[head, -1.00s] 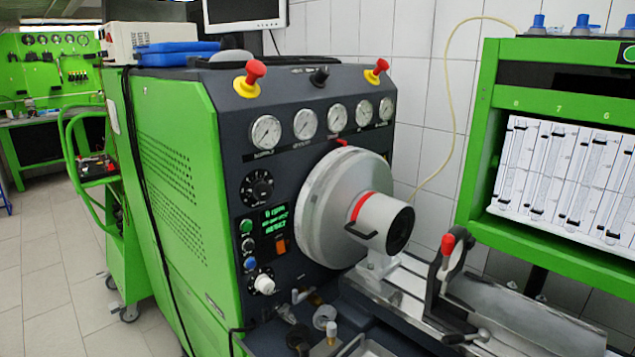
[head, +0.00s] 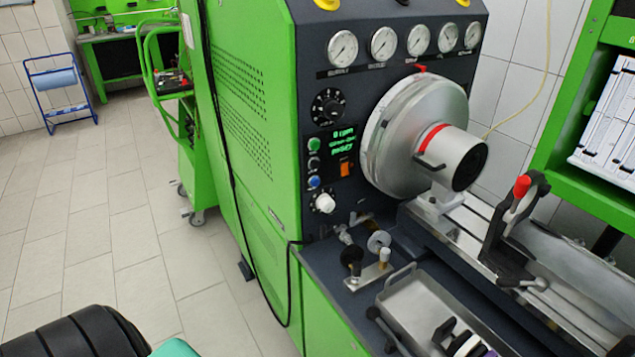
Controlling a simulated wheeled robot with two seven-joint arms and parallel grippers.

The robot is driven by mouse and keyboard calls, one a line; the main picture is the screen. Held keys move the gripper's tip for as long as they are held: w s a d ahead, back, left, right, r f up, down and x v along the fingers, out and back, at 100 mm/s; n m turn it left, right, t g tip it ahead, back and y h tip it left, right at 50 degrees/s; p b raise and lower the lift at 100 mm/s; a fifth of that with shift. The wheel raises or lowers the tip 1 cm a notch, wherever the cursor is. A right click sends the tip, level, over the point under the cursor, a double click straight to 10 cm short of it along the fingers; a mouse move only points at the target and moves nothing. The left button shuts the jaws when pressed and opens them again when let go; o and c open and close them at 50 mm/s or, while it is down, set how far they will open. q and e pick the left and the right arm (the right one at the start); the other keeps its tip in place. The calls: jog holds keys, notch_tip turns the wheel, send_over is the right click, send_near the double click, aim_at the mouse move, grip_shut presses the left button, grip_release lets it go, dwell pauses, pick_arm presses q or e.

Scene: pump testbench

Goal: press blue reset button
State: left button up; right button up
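The blue reset button (head: 314,181) is a small round button on the dark front panel of the test bench. It is the lowest in a short column, under a black button (head: 314,163) and a green button (head: 314,144). A white knob (head: 325,203) sits just below it. A green-text display (head: 343,140) and an orange switch (head: 346,169) are to its right. Nothing covers the blue button. Neither of my grippers shows in the head view. A black ribbed part with a teal piece, possibly of my arm, shows at the bottom left.
A large silver drum (head: 412,150) sticks out right of the buttons. Fittings (head: 380,243) and a metal tray (head: 425,300) with small parts lie on the bench below. A black cable hangs down the green side panel (head: 245,120). The tiled floor (head: 140,250) at left is clear.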

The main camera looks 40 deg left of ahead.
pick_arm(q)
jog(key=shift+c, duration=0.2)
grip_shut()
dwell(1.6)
